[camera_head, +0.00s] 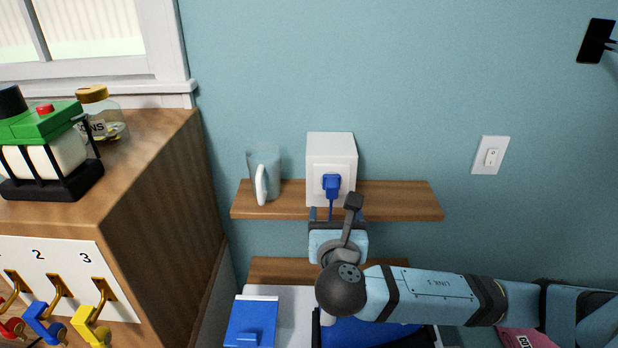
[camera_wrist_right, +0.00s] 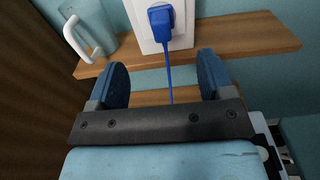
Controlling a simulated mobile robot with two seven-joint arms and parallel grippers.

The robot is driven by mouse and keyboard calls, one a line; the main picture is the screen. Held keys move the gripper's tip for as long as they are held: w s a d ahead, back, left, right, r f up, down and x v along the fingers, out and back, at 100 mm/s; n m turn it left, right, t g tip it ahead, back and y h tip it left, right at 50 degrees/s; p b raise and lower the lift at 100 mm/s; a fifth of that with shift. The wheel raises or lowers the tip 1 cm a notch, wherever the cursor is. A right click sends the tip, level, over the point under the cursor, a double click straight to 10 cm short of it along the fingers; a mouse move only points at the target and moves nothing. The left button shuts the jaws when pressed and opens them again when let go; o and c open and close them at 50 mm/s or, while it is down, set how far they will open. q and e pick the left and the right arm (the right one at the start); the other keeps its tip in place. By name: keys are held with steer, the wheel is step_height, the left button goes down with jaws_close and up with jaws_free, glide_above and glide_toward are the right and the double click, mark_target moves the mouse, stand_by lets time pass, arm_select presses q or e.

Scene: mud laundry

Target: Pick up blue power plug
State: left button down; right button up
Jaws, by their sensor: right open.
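The blue power plug (camera_head: 331,184) sits in the outlet on the front of a white box (camera_head: 331,146) on the upper wooden shelf. Its blue cord hangs straight down. In the right wrist view the plug (camera_wrist_right: 161,22) is at the top, ahead of and above the fingertips. My right gripper (camera_wrist_right: 160,80) is open and empty, its two blue fingers apart, with the cord showing between them. In the head view my right gripper (camera_head: 330,213) is just below the plug, partly hidden by its own wrist. My left gripper is not in view.
A clear pitcher (camera_head: 263,174) stands on the shelf (camera_head: 405,198), left of the box. A lower shelf (camera_head: 275,270) is beneath. The wall right of the box is clear up to a light switch (camera_head: 490,156).

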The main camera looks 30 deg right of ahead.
mark_target(333, 187)
steer(key=p+x, duration=0.1)
steer(key=x, duration=0.6)
steer(key=shift+s+d+r, duration=0.1)
steer(key=shift+d+r, duration=0.05)
steer(key=shift+d, duration=0.05)
steer(key=shift+w+d, duration=0.15)
steer(key=shift+w, duration=0.2)
steer(key=p+x, duration=0.2)
steer(key=x, duration=0.2)
steer(key=shift+w, duration=0.45)
steer(key=shift+w+d, duration=0.15)
steer(key=shift+w, duration=0.1)
steer(key=shift+s, duration=0.1)
steer(key=c, duration=1.2)
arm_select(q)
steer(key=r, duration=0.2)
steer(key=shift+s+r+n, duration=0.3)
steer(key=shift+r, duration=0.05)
arm_select(e)
steer(key=shift+c, duration=0.4)
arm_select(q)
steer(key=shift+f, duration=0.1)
